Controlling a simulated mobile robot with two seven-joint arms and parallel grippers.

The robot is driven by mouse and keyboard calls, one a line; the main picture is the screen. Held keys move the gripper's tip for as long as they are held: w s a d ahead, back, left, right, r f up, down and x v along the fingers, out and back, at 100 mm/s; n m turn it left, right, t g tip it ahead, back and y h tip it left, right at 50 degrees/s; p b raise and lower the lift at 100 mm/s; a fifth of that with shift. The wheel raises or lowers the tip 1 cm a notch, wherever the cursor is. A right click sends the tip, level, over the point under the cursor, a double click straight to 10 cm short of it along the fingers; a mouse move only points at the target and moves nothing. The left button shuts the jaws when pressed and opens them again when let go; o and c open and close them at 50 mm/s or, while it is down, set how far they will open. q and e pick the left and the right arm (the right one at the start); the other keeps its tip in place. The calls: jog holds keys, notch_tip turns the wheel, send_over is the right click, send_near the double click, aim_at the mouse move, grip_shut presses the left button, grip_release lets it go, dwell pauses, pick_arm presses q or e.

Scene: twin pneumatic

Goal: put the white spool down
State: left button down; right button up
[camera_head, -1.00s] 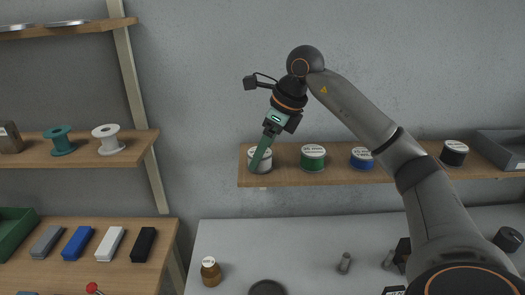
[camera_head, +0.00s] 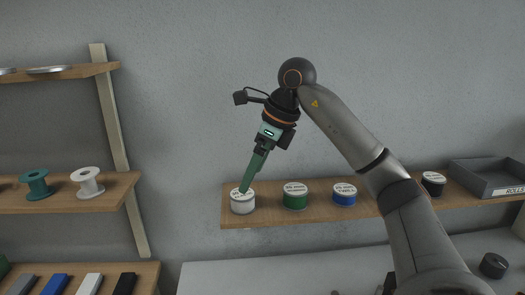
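A white spool with a labelled top (camera_head: 243,203) stands upright on the left end of the right-hand wooden shelf (camera_head: 330,217). My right gripper (camera_head: 245,189) points down and left at it, its green fingertips overlapping the spool's top rim. The fingers show as one green strip from this side, so I cannot tell whether they are open or shut, or touch the spool. A different, flanged white spool (camera_head: 88,183) stands on the left shelf, away from the gripper. My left gripper is not in view.
Green (camera_head: 295,197), blue (camera_head: 344,196) and black (camera_head: 433,184) spools stand to the right on the same shelf, with a grey tray (camera_head: 490,177) at its far end. A teal spool (camera_head: 36,184) is on the left shelf. Bare shelf lies between the spools.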

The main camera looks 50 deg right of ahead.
jog(key=v, duration=0.6)
dwell(0.7)
